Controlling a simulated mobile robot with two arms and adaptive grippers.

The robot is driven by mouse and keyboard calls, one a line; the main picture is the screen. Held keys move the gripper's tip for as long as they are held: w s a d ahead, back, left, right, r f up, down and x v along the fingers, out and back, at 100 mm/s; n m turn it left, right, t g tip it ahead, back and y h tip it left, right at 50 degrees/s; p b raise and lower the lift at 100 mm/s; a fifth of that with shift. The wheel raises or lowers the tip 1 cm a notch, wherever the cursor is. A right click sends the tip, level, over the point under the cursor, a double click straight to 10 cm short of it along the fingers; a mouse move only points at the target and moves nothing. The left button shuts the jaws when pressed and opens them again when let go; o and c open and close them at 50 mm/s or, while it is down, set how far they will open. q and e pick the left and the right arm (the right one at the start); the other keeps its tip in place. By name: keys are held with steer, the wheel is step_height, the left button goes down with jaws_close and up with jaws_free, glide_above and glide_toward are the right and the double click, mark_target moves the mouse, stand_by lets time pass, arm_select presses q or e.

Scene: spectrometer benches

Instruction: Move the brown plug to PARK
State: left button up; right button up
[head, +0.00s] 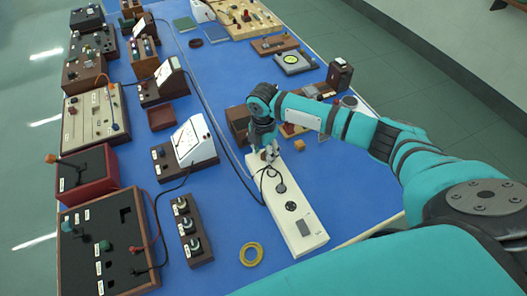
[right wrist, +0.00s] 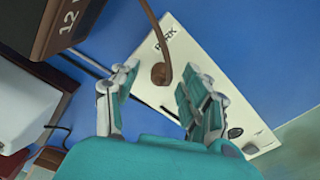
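The brown plug (right wrist: 160,73) sits at the white strip (right wrist: 205,60), close beside the printed PARK label (right wrist: 166,40). A brown cord rises from it. It looks upright on the strip's face; how deep it is seated I cannot tell. My right gripper (right wrist: 160,78) is open, with its two fingers on either side of the plug and visible gaps to it. In the head view my right gripper (head: 267,151) is over the far end of the white strip (head: 302,236) and mostly hides the plug. My left gripper is not in view.
A black plug (head: 280,188) with a black cord stands on the strip, nearer the robot. A yellow ring (head: 251,254) and a dark three-knob box (head: 192,230) lie to the left. A brown box (head: 238,122) stands close to my right gripper. Blue bench is clear between.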

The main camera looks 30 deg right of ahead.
steer(key=shift+r, duration=0.1)
step_height(320, 180, up, 12)
stand_by(0.6)
stand_by(0.4)
